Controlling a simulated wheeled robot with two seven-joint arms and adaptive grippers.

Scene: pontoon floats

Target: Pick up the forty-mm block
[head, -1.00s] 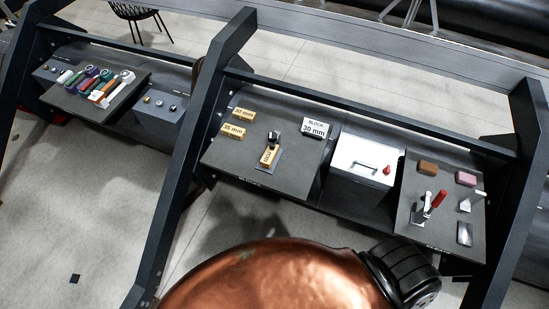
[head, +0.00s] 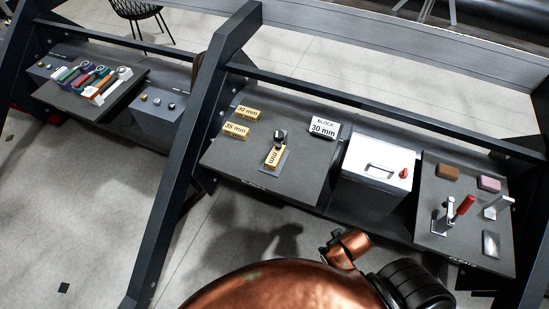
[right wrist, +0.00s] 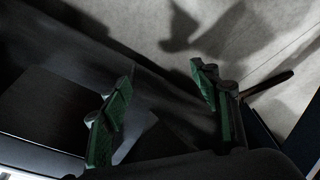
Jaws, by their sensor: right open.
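A gold block (head: 274,156) stands on a small grey plate, with a dark and metal piece at its top. Its label shows "mm", but the number is not readable. Two other gold blocks lie to its left: one marked 30 mm (head: 246,113) and one marked 35 mm (head: 236,130). No block is readable as forty mm. My right gripper (right wrist: 162,75) is open and empty in the right wrist view, its green-padded fingers apart, with no block between them. My left gripper is not in view.
A white sign (head: 323,127) reads "BLOCK 30 mm". To its right are a white-topped box (head: 378,161) with a handle and a board (head: 436,190) bearing a red-handled clamp (head: 464,206). Dark slanted posts (head: 190,150) divide the stations. The dark panel around the blocks has bare room.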

